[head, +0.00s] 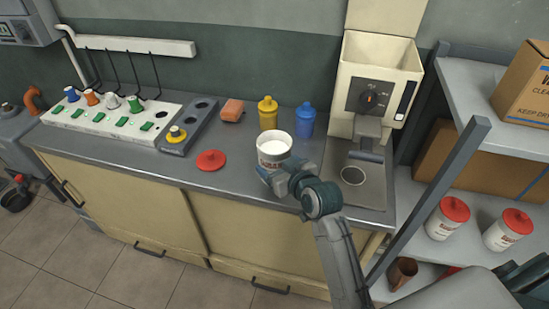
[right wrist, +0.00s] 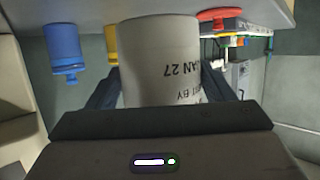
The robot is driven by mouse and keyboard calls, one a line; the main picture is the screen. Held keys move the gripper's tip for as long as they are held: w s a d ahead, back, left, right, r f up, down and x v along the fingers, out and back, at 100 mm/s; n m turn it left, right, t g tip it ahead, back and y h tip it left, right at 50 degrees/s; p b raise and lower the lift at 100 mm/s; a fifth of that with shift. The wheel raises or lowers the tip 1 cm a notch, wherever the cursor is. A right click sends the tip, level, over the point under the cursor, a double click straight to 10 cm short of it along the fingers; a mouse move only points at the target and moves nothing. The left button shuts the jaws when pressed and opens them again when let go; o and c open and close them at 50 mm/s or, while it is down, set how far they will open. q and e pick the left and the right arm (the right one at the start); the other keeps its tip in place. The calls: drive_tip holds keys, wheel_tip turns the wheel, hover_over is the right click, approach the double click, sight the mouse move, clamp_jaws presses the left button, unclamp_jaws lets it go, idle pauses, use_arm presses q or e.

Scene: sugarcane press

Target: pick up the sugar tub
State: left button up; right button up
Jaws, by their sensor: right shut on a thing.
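The sugar tub (head: 272,155) is a white, open-topped tub with a printed label and white contents. It stands upright over the front part of the counter; I cannot tell whether its base touches the counter. My right gripper (head: 276,174) is shut on its near side. In the right wrist view the tub (right wrist: 160,62) appears upside down, between the two dark fingers of the gripper (right wrist: 162,92). A red lid (head: 211,160) lies on the counter to the left, and also shows in the wrist view (right wrist: 222,15). My left gripper is not in view.
A yellow bottle (head: 267,113) and a blue bottle (head: 305,120) stand behind the tub. A cream machine (head: 372,85) with a metal tray is to the right. Shelves there hold boxes and two red-lidded tubs (head: 447,218).

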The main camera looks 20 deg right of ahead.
drive_tip(key=s+b, duration=0.1)
drive_tip(key=s, duration=0.5)
drive_tip(key=shift+s+a+r, duration=0.2)
drive_tip(key=shift+a+r, duration=0.05)
drive_tip(key=shift+r, duration=0.15)
drive_tip(key=shift+s, duration=0.15)
idle(0.6)
